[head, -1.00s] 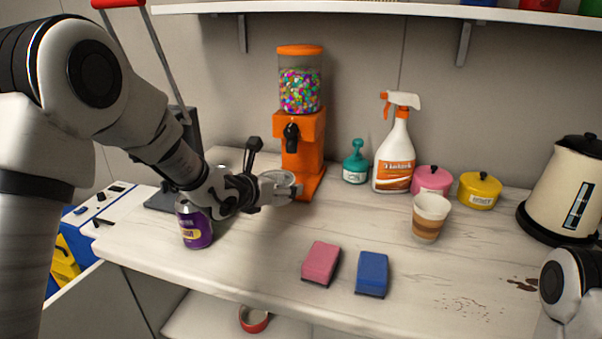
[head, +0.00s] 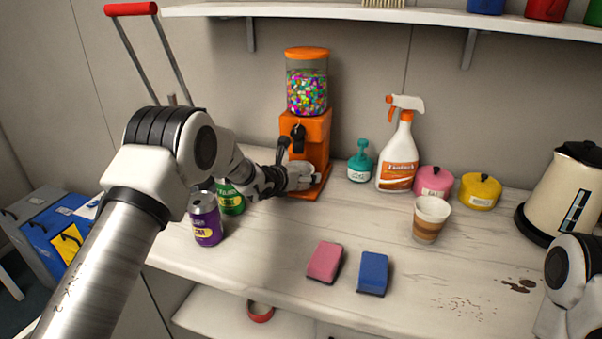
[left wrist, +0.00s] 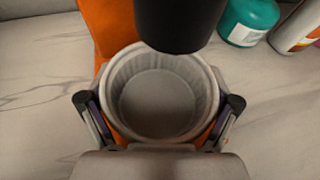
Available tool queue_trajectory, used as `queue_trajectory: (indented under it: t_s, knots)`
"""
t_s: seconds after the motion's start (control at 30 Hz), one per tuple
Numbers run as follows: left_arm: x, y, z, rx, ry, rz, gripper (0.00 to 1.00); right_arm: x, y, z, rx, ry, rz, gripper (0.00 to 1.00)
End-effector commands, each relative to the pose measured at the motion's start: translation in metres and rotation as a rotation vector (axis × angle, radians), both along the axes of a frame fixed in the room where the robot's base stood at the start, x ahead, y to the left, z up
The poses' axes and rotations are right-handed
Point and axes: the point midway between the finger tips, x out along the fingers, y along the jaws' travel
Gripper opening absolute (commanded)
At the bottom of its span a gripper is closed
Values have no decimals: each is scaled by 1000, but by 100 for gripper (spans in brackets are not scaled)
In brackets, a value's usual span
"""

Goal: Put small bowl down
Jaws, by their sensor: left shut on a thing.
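The small bowl (left wrist: 157,104) is grey, round and empty in the left wrist view. My left gripper (head: 305,181) is shut on it, with a finger on each side. I cannot tell whether the bowl touches the base. My right gripper is out of view; only part of my right arm shows at the right edge.
A purple can (head: 207,222) and a green can (head: 231,199) stand near my left forearm. A teal bottle (head: 360,164) and a spray bottle (head: 398,155) stand right of the dispenser. Pink (head: 325,261) and blue (head: 373,272) sponges lie in front. A paper cup (head: 429,222) stands right.

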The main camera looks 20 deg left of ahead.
Motion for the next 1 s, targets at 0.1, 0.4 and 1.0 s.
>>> queue_trajectory:
  t_s: [0.1,0.4,1.0]
  knots:
    - [0,0,-3,0,-1,0,46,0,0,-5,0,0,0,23]
    - [0,0,-2,0,0,0,100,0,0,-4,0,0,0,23]
    - [-78,23,32,-3,0,2,100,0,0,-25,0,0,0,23]
